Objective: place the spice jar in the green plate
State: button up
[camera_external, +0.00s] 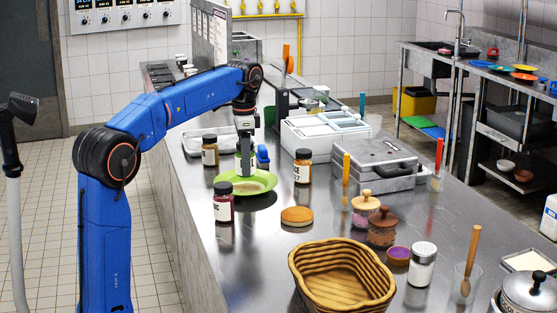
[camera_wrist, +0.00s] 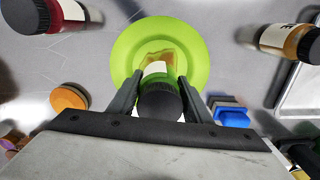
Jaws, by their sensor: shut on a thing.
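The spice jar (camera_wrist: 155,70), with a dark lid and a pale label, is between the fingers of my gripper (camera_wrist: 158,92) in the wrist view. My gripper is shut on it, lid toward the camera. The green plate (camera_wrist: 124,55) lies behind the jar in that view. In the outside view my gripper (camera_external: 246,172) points down over the green plate (camera_external: 268,181) on the steel counter. The jar is mostly hidden there. A brownish patch shows at the plate's middle. I cannot tell whether the jar touches the plate.
A dark red jar (camera_external: 223,205) stands close in front of the plate. Amber jars stand behind left (camera_external: 209,152) and to the right (camera_external: 302,167). A round wooden disc (camera_external: 297,216) lies nearby. A blue object (camera_external: 263,155) is behind the gripper. A basket (camera_external: 340,280) stands farther forward.

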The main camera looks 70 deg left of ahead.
jog(key=shift+f, duration=1.95)
jog(key=o, duration=1.2)
jog(key=shift+f, duration=0.1)
notch_tip(320, 180, up, 11)
jog(key=shift+f, duration=0.1)
jog(key=shift+r, duration=0.75)
jog(key=shift+d, duration=0.1)
